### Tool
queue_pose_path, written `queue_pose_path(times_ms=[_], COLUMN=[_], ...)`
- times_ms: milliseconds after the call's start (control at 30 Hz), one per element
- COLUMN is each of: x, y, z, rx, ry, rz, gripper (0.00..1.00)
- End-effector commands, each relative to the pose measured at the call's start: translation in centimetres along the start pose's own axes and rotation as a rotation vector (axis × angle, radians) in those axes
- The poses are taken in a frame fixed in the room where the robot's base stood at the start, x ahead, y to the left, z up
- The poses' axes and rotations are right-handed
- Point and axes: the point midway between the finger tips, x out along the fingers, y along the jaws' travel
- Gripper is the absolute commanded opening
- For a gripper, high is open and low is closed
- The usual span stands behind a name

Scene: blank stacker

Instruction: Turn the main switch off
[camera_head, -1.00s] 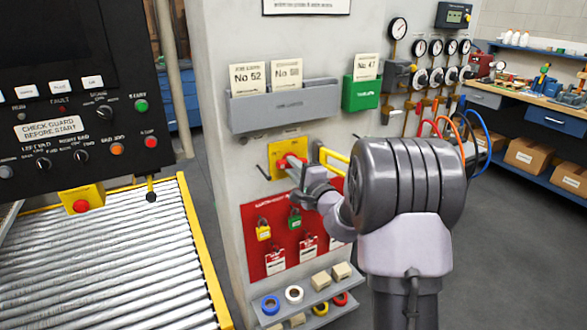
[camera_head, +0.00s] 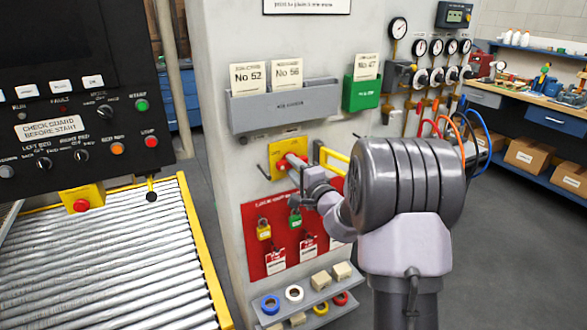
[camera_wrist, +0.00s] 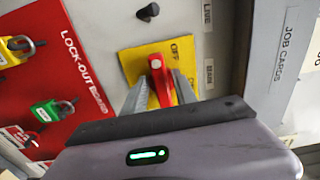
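The main switch is a red handle (camera_wrist: 160,80) on a yellow plate (camera_wrist: 130,64), mounted on the grey cabinet. The word OFF shows on the plate just right of the handle's top in the wrist view. The plate also shows in the head view (camera_head: 276,172), partly behind my gripper. My gripper (camera_wrist: 161,92) is at the switch, with one grey finger on each side of the handle. The fingers look spread; whether either touches the handle is unclear. My gripper (camera_head: 299,165) reaches the plate from the right in the head view.
Below the switch hangs a red lock-out board (camera_head: 256,219) with a yellow padlock (camera_head: 263,231) and a green padlock (camera_head: 295,219). A grey job-card holder (camera_head: 283,106) is above. A yellow bar handle (camera_head: 335,158) stands out at right. A roller conveyor (camera_head: 110,265) lies left.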

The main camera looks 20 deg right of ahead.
Motion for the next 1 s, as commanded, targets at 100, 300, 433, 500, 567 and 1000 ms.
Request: queue_pose_path(times_ms=[100, 300, 433, 500, 567, 1000], x=[0.0, 0.0, -1.1, -2.6, -4.4, -16.5], y=[0.0, 0.0, -0.1, -0.2, -0.2, -0.1], z=[0.0, 0.0, -0.1, -0.1, -0.1, -0.1], rx=[0.001, 0.001, 0.001, 0.002, 0.003, 0.002], ry=[0.000, 0.000, 0.001, 0.003, 0.004, 0.003], rz=[0.000, -0.001, 0.001, 0.001, 0.001, 0.000], gripper=[0.42, 0.42, 0.42, 0.42, 0.42, 0.42])
